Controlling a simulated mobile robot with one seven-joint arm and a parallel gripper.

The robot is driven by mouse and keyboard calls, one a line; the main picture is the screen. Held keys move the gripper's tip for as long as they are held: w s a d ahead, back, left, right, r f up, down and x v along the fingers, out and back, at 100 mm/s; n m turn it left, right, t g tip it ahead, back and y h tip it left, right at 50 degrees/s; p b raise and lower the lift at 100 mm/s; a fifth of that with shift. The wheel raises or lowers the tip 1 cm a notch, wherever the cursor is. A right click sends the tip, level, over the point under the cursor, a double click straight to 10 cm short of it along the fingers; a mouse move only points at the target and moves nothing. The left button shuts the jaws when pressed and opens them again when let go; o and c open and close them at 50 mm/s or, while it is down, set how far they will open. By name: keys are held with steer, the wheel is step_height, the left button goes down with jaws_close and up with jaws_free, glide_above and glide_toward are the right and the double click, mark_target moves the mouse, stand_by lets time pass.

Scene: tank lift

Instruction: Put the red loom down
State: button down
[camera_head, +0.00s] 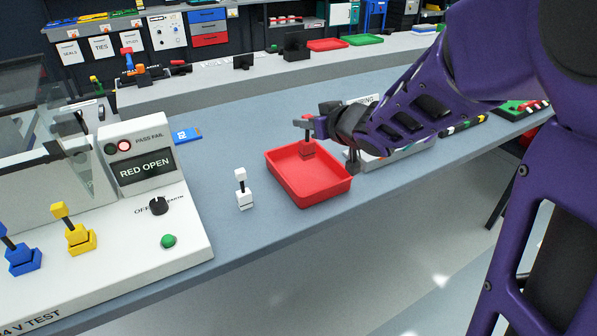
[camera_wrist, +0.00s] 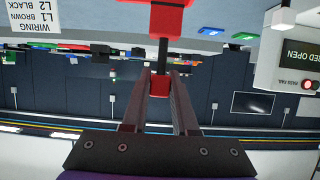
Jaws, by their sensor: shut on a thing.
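The red loom (camera_head: 307,149) is two red blocks joined by a short black stem. My gripper (camera_head: 309,122) is shut on its upper block and holds it upright at the back part of the red tray (camera_head: 325,194). In the wrist view, the fingers (camera_wrist: 160,78) close on one red block, and the stem leads to the larger red block (camera_wrist: 171,18). I cannot tell whether the lower block touches the tray floor. The tray looks otherwise empty.
A white loom (camera_head: 244,195) stands left of the tray. The tester (camera_head: 141,168) reading RED OPEN is at left, with yellow (camera_head: 81,238) and blue (camera_head: 23,260) looms on it. A pale box (camera_head: 392,157) sits right of the tray, partly behind my arm.

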mark_target(307, 157)
steer(key=shift+w+a+r, duration=0.15)
steer(key=shift+w+a, duration=0.05)
steer(key=shift+a, duration=0.25)
step_height(307, 157, down, 4)
steer(key=shift+a+r+b, duration=0.1)
steer(key=shift+b, duration=1.05)
steer(key=shift+f+b, duration=1.05)
steer(key=shift+f, duration=1.8)
steer(key=shift+f, duration=0.1)
steer(key=c, duration=0.7)
jaws_free()
